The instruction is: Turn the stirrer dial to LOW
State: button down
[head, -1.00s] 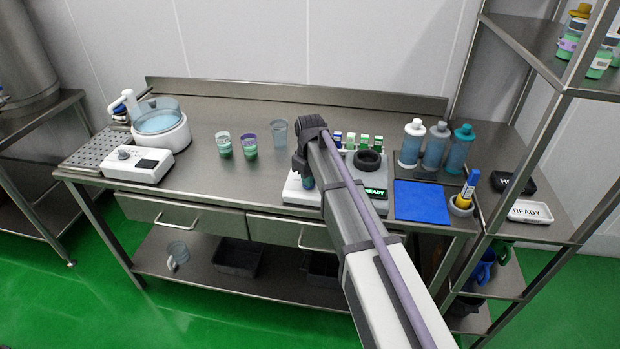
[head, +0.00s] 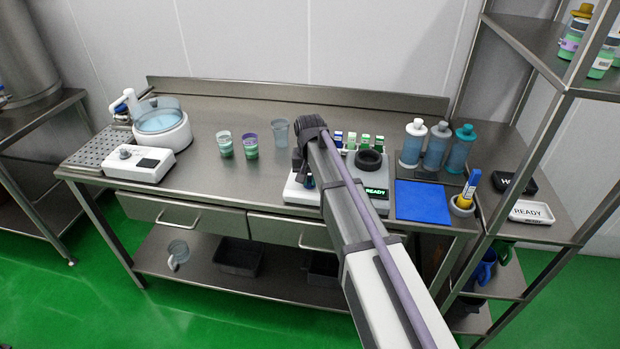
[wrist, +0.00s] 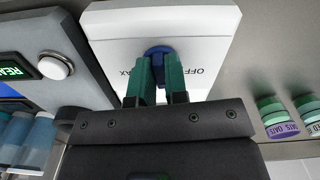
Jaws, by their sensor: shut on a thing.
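The blue dial (wrist: 158,52) sits on a white panel (wrist: 215,22) in the wrist view. The panel's printed OFF and part of MAX show upside down on either side of the dial. A LOW mark cannot be made out. My gripper (wrist: 157,70) has two green fingers closed on the dial, covering much of it and the panel in front. In the head view the white panel (head: 295,194) shows at the left of my arm, which hides most of the dial and fingers.
A grey unit with a green READY display (head: 376,191) stands right of my arm. Cups (head: 250,146) stand to the left, bottles (head: 411,145) and a blue mat (head: 421,201) to the right. A white control box with a knob (head: 139,164) is far left.

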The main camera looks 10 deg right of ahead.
aim_at(309, 179)
jog(key=shift+m, duration=0.7)
jog(key=c, duration=1.1)
grip_release()
jog(key=shift+c, duration=0.2)
notch_tip(309, 179, up, 11)
jog(key=p, duration=1)
jog(key=shift+p, duration=0.4)
jog(key=shift+f, duration=0.1)
